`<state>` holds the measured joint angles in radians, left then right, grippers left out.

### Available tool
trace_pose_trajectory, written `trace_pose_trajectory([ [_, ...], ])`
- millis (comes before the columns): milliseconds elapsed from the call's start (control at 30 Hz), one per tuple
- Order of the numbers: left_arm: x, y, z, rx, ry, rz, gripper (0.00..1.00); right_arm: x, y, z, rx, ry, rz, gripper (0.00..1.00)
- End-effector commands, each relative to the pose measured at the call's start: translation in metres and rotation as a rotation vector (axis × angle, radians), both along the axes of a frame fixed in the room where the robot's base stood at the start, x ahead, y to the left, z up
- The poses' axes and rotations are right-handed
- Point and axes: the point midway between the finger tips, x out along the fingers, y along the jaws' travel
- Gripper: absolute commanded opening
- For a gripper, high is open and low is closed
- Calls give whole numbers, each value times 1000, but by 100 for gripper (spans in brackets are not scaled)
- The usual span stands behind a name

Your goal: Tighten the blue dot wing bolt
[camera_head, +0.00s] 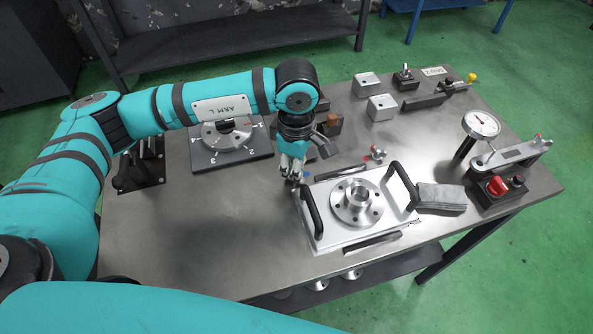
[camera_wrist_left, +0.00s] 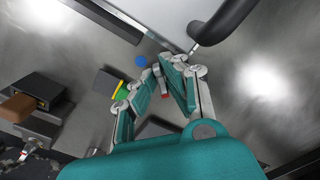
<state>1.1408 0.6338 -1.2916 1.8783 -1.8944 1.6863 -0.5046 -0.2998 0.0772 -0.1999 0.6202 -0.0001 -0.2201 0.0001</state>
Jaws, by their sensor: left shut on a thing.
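The blue dot (camera_wrist_left: 141,61) lies on the metal table beside the fixture plate, and it also shows in the head view (camera_head: 306,175). My left gripper (camera_head: 293,178) points down at the left edge of the fixture plate (camera_head: 318,233). In the left wrist view its fingertips (camera_wrist_left: 167,66) come together right beside the blue dot, shut on the wing bolt there. The fingers hide most of that bolt, so I cannot tell its turn or seating. A second wing bolt (camera_head: 377,153) with red on it stands behind the plate. My right gripper is not in view.
The plate carries a round steel flange (camera_head: 357,203) and black handles (camera_head: 312,214). A grey cloth (camera_head: 441,198) lies to its right, near a dial gauge (camera_head: 482,124). A numbered dial plate (camera_head: 231,145) is behind left. The table's front left is clear.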

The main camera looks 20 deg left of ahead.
Motion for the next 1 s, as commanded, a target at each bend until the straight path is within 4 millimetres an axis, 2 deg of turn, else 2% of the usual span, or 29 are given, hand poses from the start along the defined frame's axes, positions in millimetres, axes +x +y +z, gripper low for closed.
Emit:
trace_pose_trajectory([
  [467, 1, -1, 2, -4, -5, -11, 0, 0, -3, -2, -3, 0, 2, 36],
  [500, 1, -1, 2, -4, -5, -11, 14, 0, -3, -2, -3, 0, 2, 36],
  [633, 1, -1, 1, -2, -4, -11, 31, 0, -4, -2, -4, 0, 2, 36],
  [1000, 0, 0, 3, -1, -2, -11, 31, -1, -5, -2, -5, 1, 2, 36],
])
